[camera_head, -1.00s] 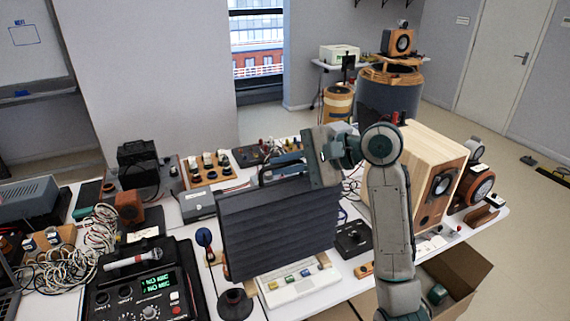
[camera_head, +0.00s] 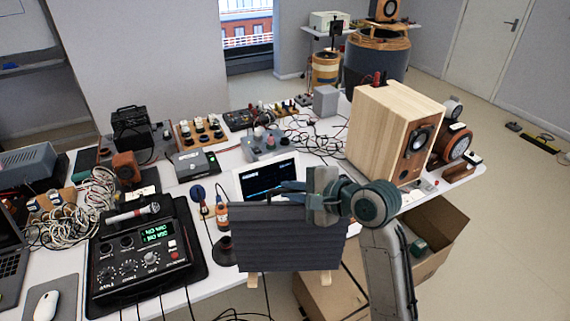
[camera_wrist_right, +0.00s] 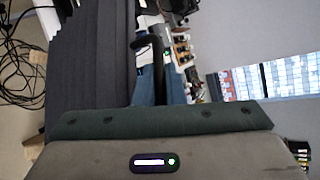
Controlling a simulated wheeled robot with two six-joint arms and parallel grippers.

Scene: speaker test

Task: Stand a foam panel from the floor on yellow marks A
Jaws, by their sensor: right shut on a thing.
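The foam panel (camera_head: 290,238) is dark grey with horizontal ridges and light wooden feet at its lower edge. It is upright in front of the table's near edge, held off the table. In the right wrist view the ridged panel (camera_wrist_right: 95,60) fills the left part, beside a dark bar, with my gripper body along the bottom. I cannot make out any yellow marks A. My left gripper is not in view.
The white table (camera_head: 215,285) holds a black mixer (camera_head: 145,262), a wooden speaker (camera_head: 385,135), a lit screen (camera_head: 268,178) and many cables. An open cardboard box (camera_head: 440,240) stands on the floor at the right.

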